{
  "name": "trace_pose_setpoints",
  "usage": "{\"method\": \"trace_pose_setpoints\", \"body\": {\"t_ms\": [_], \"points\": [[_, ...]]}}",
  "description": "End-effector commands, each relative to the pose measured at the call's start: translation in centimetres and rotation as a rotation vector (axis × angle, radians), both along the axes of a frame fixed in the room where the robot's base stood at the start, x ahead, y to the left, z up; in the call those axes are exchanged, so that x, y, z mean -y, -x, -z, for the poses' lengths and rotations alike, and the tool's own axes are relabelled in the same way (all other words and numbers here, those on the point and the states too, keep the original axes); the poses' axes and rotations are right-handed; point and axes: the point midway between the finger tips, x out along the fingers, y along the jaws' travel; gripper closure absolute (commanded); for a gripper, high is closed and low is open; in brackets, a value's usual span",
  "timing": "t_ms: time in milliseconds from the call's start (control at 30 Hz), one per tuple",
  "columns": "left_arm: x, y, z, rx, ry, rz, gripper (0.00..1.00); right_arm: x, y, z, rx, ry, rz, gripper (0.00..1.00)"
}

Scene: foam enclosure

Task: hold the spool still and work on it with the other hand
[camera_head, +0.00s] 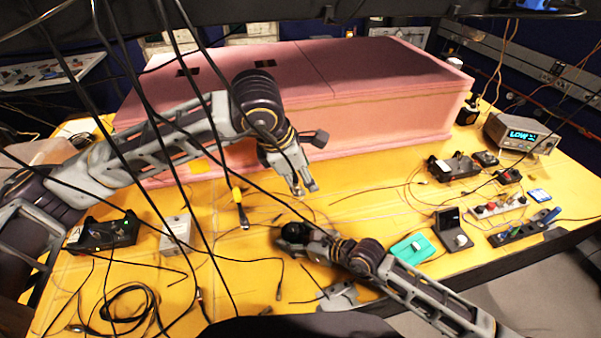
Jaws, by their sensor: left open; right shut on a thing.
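My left gripper (304,189) points down near the middle of the table, in front of the pink foam box. Its fingers are apart, and it is above and slightly right of my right gripper (296,240). My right gripper is low at the table's middle, shut on a small dark thing (292,230) that looks like the spool. The fingers and the dark surroundings hide much of its shape. The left fingers are apart from it in the picture.
The pink foam enclosure (390,115) fills the back. Loose cables cross the yellow table (350,190).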

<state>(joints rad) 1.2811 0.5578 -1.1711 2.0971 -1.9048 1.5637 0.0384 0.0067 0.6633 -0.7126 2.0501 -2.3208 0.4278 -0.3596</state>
Motion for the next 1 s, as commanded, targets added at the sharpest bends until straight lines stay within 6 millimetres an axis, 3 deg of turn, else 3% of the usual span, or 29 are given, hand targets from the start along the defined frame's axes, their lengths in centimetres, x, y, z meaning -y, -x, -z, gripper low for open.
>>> {"method": "trace_pose_setpoints", "body": {"t_ms": [167, 200, 400, 1000], "points": [[0.0, -0.01, 0.0, 0.0, 0.0, -0.001, 0.49, 0.01, -0.02, -0.02, 0.0, 0.0, 0.0, 0.79], [0.0, -0.01, 0.0, -0.001, -0.001, -0.001, 0.49, 0.01, -0.02, -0.02, 0.0, 0.0, 0.0, 0.42], [0.0, -0.01, 0.01, -0.001, -0.001, -0.001, 0.49, 0.02, -0.01, -0.01, 0.0, 0.0, 0.0, 0.2], [0.01, 0.0, 0.01, -0.001, -0.001, -0.001, 0.49, 0.72, 0.44, -0.26, -0.001, 0.001, 0.001, 0.2]]}}
